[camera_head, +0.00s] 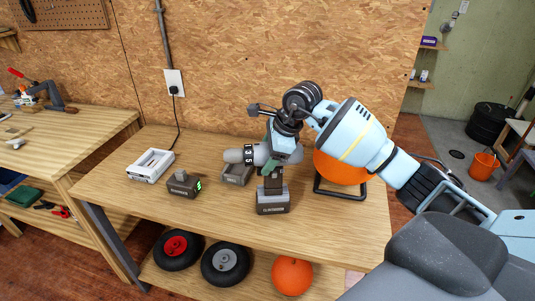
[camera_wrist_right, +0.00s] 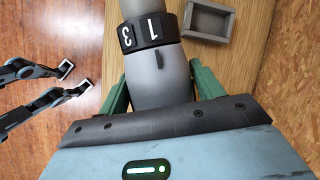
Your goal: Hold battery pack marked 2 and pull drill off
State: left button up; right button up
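The grey drill (camera_head: 234,155), with a numbered black collar, stands upright on the table, nose to the left. Its handle runs down into the battery pack (camera_head: 272,204), which rests on the table; its marking is too small to read. My right gripper (camera_head: 274,155) is around the drill body from above, and its green fingers press against both sides. In the right wrist view the drill (camera_wrist_right: 158,75) fills the space between these fingers, and its handle and battery are hidden. My left gripper (camera_wrist_right: 75,79) shows only there, fingertips apart and empty, away from the drill.
A second battery pack (camera_head: 183,184) with a green light and a white charger (camera_head: 150,165) stand to the left. A small grey tray (camera_head: 236,175) lies behind the drill. An orange rounded object (camera_head: 340,170) in a black stand is close on the right. The table's front left is clear.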

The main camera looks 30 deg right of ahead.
jog(key=c, duration=1.2)
jog(key=o, duration=1.7)
jog(key=shift+c, duration=0.2)
jog(key=shift+r, duration=0.15)
jog(key=v, duration=0.7)
jog(key=shift+s+r, duration=0.15)
jog(key=shift+r, duration=0.1)
jog(key=shift+d, duration=0.1)
